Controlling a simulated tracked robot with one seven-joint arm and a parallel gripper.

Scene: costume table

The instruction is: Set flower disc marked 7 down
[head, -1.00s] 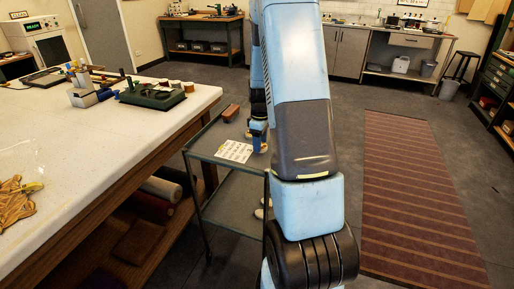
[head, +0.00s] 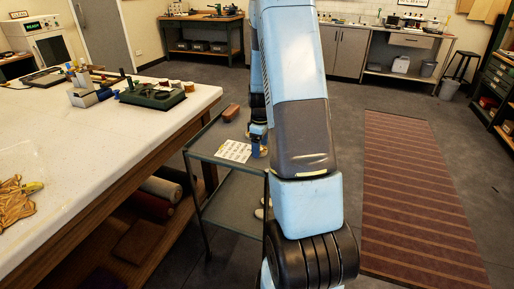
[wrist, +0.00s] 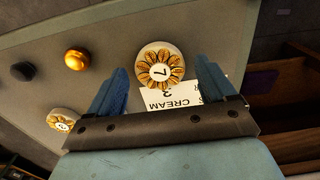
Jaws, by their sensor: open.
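The flower disc marked 7 (wrist: 160,69) is round and pale with gold petals, face up in the wrist view. It lies between the tips of my open gripper (wrist: 163,66), with a gap to each blue finger. In the head view, my gripper (head: 258,143) is over the right side of the cart top, and the disc cannot be made out clearly.
A second flower disc (wrist: 62,120) lies left of my gripper in the wrist view, with a gold knob (wrist: 76,61) and a dark knob (wrist: 22,71) beyond.

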